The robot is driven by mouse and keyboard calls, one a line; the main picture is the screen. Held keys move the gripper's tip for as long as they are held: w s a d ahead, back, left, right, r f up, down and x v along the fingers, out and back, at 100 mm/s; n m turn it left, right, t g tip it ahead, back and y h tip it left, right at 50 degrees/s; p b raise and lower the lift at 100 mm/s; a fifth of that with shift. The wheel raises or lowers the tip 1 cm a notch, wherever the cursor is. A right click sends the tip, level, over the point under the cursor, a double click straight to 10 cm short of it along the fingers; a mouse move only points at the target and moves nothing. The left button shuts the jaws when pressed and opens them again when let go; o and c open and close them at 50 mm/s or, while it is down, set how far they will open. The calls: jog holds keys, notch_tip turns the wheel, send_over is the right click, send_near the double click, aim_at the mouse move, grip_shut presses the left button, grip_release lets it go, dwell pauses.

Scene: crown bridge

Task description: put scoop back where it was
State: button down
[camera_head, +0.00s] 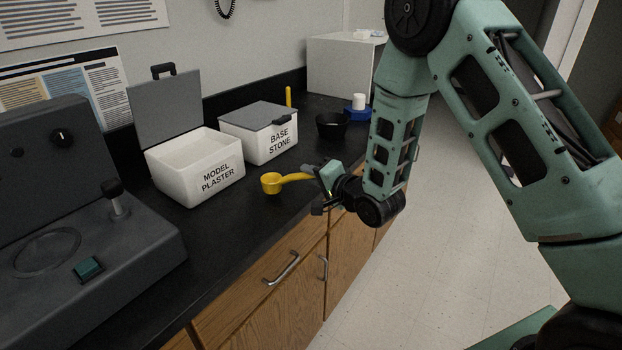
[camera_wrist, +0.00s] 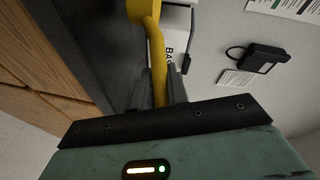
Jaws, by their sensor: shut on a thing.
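A yellow scoop (camera_head: 272,183) is held by its handle in my gripper (camera_head: 321,177), above the front part of the black counter. The bowl points left toward the bins. In the wrist view the scoop's handle (camera_wrist: 157,60) runs between the fingers of my gripper (camera_wrist: 161,88), and the bowl is partly cut off at the top edge. The white MODEL PLASTER bin (camera_head: 217,179) stands left of the scoop with its grey lid (camera_head: 166,108) open. The white BASE STONE bin (camera_head: 253,144) stands behind it with its lid closed.
A dark machine with a lever (camera_head: 117,195) fills the counter's left end. A black bowl (camera_head: 332,126) and a blue-based item with a white top (camera_head: 357,108) stand farther back. A yellow upright object (camera_head: 288,97) shows behind the BASE STONE bin. Bare counter (camera_head: 236,217) lies in front of the bins.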

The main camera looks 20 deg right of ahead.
jog(key=shift+f, duration=0.65)
jog(key=shift+f, duration=0.2)
jog(key=c, duration=1.4)
grip_release()
jog(key=shift+o, duration=0.2)
